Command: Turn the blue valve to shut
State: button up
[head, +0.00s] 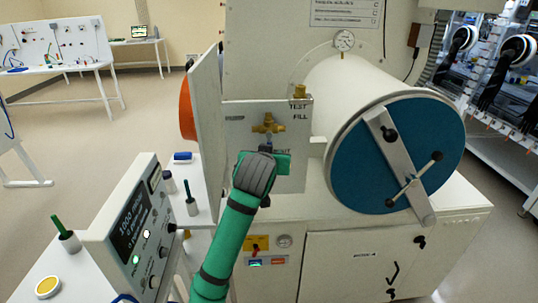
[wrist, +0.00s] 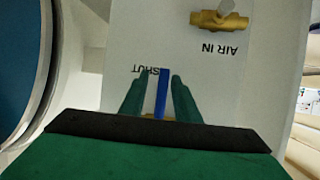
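The blue valve's lever (wrist: 162,92) shows in the wrist view, upright in the picture, with a bit of brass at its base. Its tip is beside the upside-down word SHUT (wrist: 146,69) on the white panel. My gripper (wrist: 159,78) has its two green fingers on either side of the lever, with narrow gaps visible, so it looks open around it. In the head view my green wrist (head: 256,174) is in front of the panel (head: 292,178) and hides the blue valve and the fingertips.
A brass valve (head: 267,125) sits above my wrist; a brass AIR IN fitting (wrist: 219,20) shows in the wrist view. The open white door (head: 208,135) stands left of the panel. The chamber's blue round lid (head: 400,155) is right. A control box (head: 130,230) stands front left.

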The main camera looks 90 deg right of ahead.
jog(key=shift+w+a+r, duration=0.15)
jog(key=v, duration=1)
jog(key=shift+a, duration=0.3)
